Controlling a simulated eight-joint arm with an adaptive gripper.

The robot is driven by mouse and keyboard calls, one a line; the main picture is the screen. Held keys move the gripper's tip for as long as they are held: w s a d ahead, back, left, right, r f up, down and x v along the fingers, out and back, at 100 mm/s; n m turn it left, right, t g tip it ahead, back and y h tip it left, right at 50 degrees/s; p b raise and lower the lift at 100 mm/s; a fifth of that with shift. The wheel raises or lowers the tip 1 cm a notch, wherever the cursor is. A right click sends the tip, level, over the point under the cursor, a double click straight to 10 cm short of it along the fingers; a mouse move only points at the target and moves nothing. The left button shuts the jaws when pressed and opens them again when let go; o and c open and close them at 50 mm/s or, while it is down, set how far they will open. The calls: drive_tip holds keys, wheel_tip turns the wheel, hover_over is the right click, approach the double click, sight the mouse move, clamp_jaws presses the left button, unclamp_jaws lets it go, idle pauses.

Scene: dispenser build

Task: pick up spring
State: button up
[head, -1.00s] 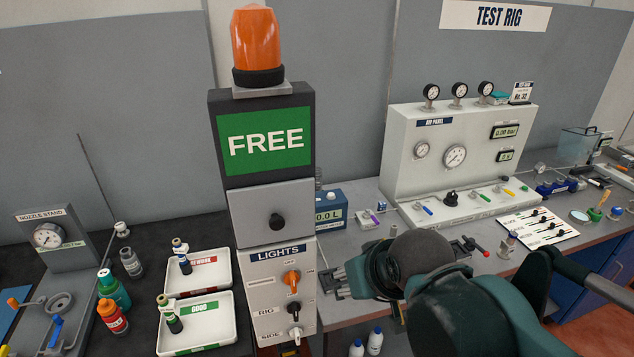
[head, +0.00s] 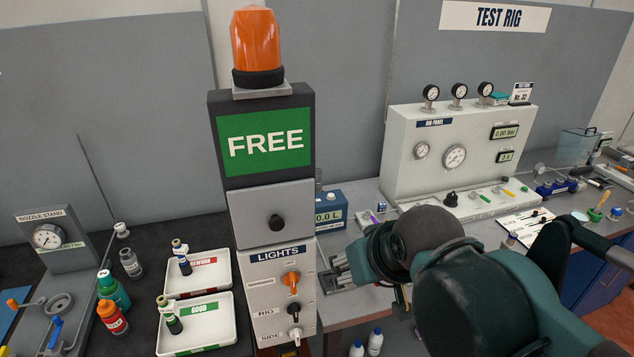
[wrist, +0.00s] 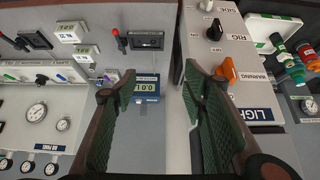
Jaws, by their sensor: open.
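I cannot make out a spring for certain in either current view. My gripper (wrist: 160,98) shows in the wrist view as two long fingers with green ribbed pads, standing wide apart with nothing between them. Past the fingertips lie the grey bench top and a blue box with a display (wrist: 146,86), next to the left finger. The light-switch panel (wrist: 228,55) is behind and right of the right finger.
The FREE signal tower (head: 265,140) stands left of my arm. The air panel (head: 410,150) stands at the back right. Two white trays (head: 230,325) hold small bottles at the left. A metal fixture (head: 342,268) lies close by my wrist.

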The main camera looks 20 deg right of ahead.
drive_tip(key=w+d+r+n+g+h+p, duration=0.15)
drive_tip(key=w+r+n, duration=0.3)
drive_tip(key=w, duration=0.55)
drive_tip(key=w+d+r+n+p, duration=0.15)
drive_tip(key=w+r+n, duration=0.3)
drive_tip(key=w, duration=0.55)
drive_tip(key=w+d+r+n+g+p, duration=0.15)
drive_tip(key=w+r+n, duration=0.3)
drive_tip(key=w, duration=0.65)
drive_tip(key=n+g+h+p, duration=0.15)
drive_tip(key=n+p, duration=0.35)
drive_tip(key=n, duration=0.8)
hover_over(318, 169)
drive_tip(key=s, duration=0.1)
wheel_tip(318, 169, down, 12)
drive_tip(key=shift+n+t, duration=0.25)
drive_tip(key=f, duration=0.8)
drive_tip(key=a+f, duration=0.1)
drive_tip(key=f, duration=0.3)
drive_tip(key=shift+w+f, duration=0.1)
drive_tip(key=shift+f, duration=0.45)
drive_tip(key=shift+d, duration=0.1)
